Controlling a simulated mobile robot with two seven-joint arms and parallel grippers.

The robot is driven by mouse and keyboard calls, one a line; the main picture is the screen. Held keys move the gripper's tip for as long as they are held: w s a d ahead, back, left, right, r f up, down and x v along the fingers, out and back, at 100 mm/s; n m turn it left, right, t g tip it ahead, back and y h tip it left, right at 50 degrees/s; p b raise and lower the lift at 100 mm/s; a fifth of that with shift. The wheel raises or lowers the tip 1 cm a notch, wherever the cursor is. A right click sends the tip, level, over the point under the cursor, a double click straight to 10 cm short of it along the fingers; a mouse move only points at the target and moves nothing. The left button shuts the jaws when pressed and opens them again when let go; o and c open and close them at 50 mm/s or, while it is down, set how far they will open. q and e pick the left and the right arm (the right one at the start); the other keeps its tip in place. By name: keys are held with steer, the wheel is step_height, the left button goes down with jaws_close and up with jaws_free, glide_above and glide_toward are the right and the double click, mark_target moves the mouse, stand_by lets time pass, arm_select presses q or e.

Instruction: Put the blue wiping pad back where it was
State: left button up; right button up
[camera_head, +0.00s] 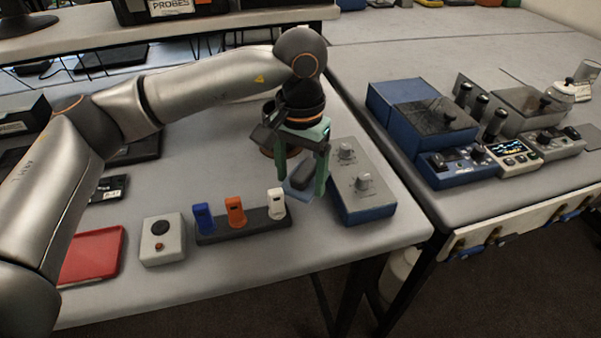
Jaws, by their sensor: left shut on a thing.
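My left gripper (290,176), with green fingers, points down over the right part of the near table. It is shut on the blue wiping pad (298,193), which has a dark grey grip on top of a flat blue base. The pad is between the fingers, just left of a blue-sided box with a grey top and two knobs (362,190). I cannot tell whether the pad touches the table or hangs slightly above it. My right gripper is not in view.
A dark rack (243,226) with blue, orange and white pieces stands in front of the pad. A grey button box (162,241) and a red tray (93,256) lie further left. Blue and grey instruments (455,170) stand on the right table. The near table's front edge is close.

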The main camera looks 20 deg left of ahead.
mark_target(300, 174)
arm_select(q)
steer(key=o, duration=1.2)
steer(key=shift+c, duration=0.2)
steer(key=shift+r, duration=0.15)
steer(key=shift+r+p, duration=0.25)
steer(key=shift+p, duration=0.1)
step_height(300, 174, up, 12)
steer(key=shift+r+p, duration=0.25)
steer(key=shift+p, duration=0.2)
